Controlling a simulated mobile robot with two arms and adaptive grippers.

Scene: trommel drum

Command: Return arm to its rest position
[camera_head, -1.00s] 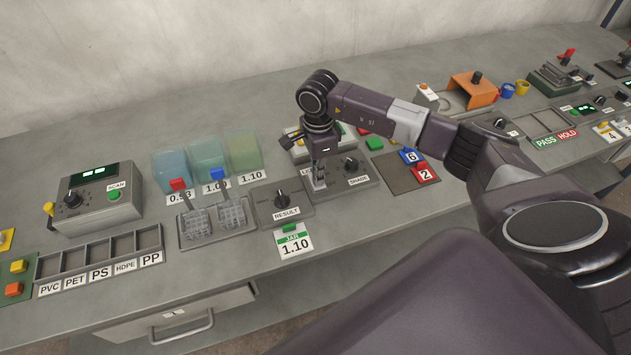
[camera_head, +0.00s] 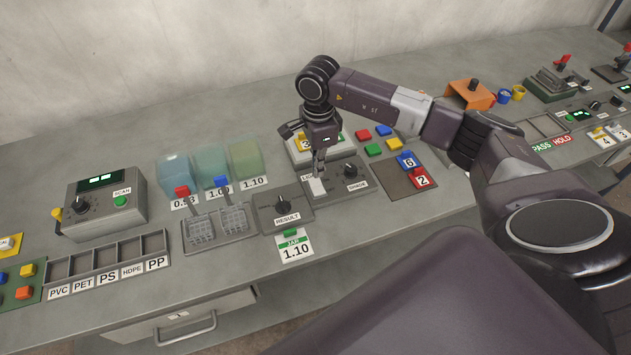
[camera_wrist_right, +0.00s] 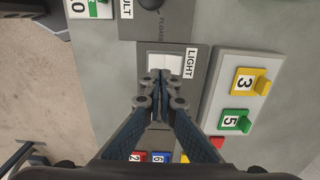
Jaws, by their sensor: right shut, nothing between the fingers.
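My right gripper (camera_head: 318,170) is shut and empty. In the head view it points down just above the panel with the LIGHT rocker and the SHADE knob (camera_head: 350,170). The white rocker switch (camera_head: 317,187) lies right under its fingertips. In the right wrist view the closed fingertips (camera_wrist_right: 160,78) overlap the rocker (camera_wrist_right: 164,64), beside the LIGHT label (camera_wrist_right: 190,63); I cannot tell whether they touch it. My right arm reaches in from the right side. My left gripper is not in view.
To the left stand the RESULT knob panel (camera_head: 284,207), two wire baskets (camera_head: 201,231) and a scanner box (camera_head: 104,202). Behind the gripper is a raised block with coloured, numbered tabs (camera_wrist_right: 233,105). An orange bracket (camera_head: 470,95) stands farther right. The bench front strip is mostly clear.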

